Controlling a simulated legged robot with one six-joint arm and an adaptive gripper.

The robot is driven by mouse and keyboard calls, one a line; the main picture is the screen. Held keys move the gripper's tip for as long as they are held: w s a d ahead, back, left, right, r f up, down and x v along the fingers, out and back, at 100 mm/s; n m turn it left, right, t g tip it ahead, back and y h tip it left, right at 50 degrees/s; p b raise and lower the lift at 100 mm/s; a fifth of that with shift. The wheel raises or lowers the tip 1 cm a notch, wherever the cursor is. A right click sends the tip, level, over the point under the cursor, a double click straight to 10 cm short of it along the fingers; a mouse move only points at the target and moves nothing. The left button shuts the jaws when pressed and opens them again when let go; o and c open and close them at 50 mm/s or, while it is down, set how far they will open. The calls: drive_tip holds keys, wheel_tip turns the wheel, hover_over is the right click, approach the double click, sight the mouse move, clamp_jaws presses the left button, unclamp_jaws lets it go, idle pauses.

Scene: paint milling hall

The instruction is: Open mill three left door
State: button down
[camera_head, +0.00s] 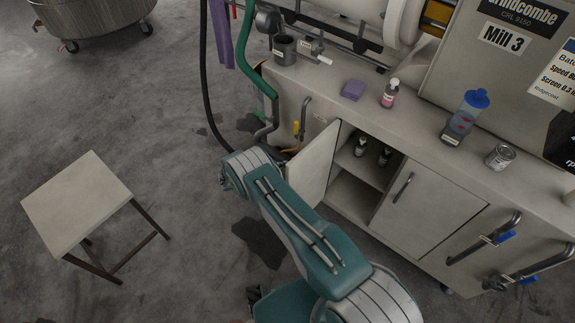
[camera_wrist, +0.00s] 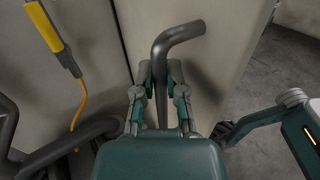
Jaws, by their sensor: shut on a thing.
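The left door (camera_head: 314,165) of mill three's cabinet stands swung outward in the head view, its front edge toward me. Its panel also shows in the wrist view (camera_wrist: 222,55), with a dark bent bar handle (camera_wrist: 180,33) on its face. My gripper (camera_wrist: 160,85) is shut on this handle, with one finger on each side of the bar. In the head view my arm hides the handle and the gripper's fingers. The opening shows a shelf (camera_head: 352,160) with small dark bottles (camera_head: 361,147).
The right cabinet door (camera_head: 432,215) is closed. The counter (camera_head: 420,135) holds a purple block, bottles and a tin. A stool (camera_head: 78,200) stands at left on open floor. A yellow-handled item (camera_wrist: 50,38) and dark pipes are left of my gripper in the wrist view.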

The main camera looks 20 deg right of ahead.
idle(0.3)
drive_tip(key=c, duration=0.7)
unclamp_jaws()
drive_tip(key=a, duration=1.2)
